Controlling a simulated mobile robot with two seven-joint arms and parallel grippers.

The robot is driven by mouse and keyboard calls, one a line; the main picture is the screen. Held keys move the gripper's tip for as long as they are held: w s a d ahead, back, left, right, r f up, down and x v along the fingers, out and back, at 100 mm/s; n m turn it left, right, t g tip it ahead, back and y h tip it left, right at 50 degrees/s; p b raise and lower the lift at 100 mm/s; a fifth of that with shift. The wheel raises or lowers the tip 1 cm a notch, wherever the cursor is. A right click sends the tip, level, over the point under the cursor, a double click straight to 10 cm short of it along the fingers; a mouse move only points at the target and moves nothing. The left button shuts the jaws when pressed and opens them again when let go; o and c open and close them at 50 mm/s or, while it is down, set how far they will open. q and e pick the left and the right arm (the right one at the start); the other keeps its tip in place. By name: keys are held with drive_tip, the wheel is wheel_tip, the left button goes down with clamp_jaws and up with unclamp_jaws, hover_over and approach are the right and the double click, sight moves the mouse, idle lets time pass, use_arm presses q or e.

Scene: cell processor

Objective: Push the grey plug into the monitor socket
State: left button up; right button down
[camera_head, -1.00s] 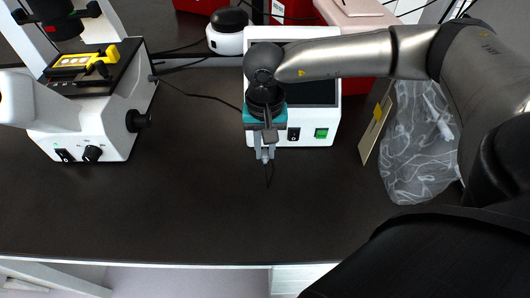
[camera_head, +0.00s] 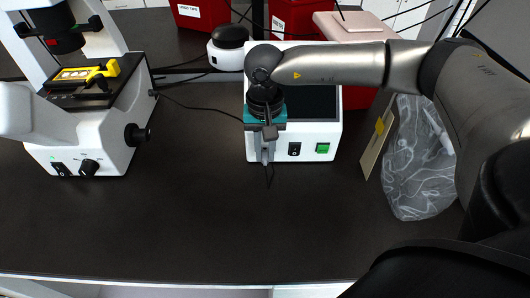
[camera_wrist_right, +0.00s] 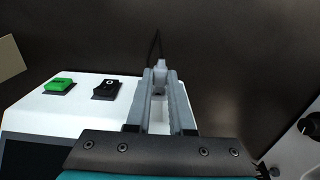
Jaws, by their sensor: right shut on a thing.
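The monitor (camera_head: 331,101) is a white box with a dark screen, a black rocker switch and a green button on its front edge. My right gripper (camera_head: 267,158) is in front of its left part, pointing toward the front of the table. In the right wrist view the fingers (camera_wrist_right: 160,88) are closed on the grey plug (camera_wrist_right: 160,68) at their tips. A thin dark cable (camera_head: 270,177) runs from the plug. The plug is close to the monitor's front; contact cannot be told. The socket is hidden. My left gripper is out of view.
A white microscope (camera_head: 95,140) stands at the left, with a yellow holder (camera_head: 85,73) on its stage. A clear bag (camera_head: 415,165) lies right of the monitor. A dark cable crosses the table left of the monitor. The dark table (camera_head: 200,225) in front is clear.

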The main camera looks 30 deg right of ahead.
drive_tip(key=shift+w+d, duration=0.15)
drive_tip(key=shift+w, duration=0.15)
idle(0.4)
drive_tip(key=c, duration=0.7)
unclamp_jaws()
drive_tip(key=shift+s+f, duration=0.1)
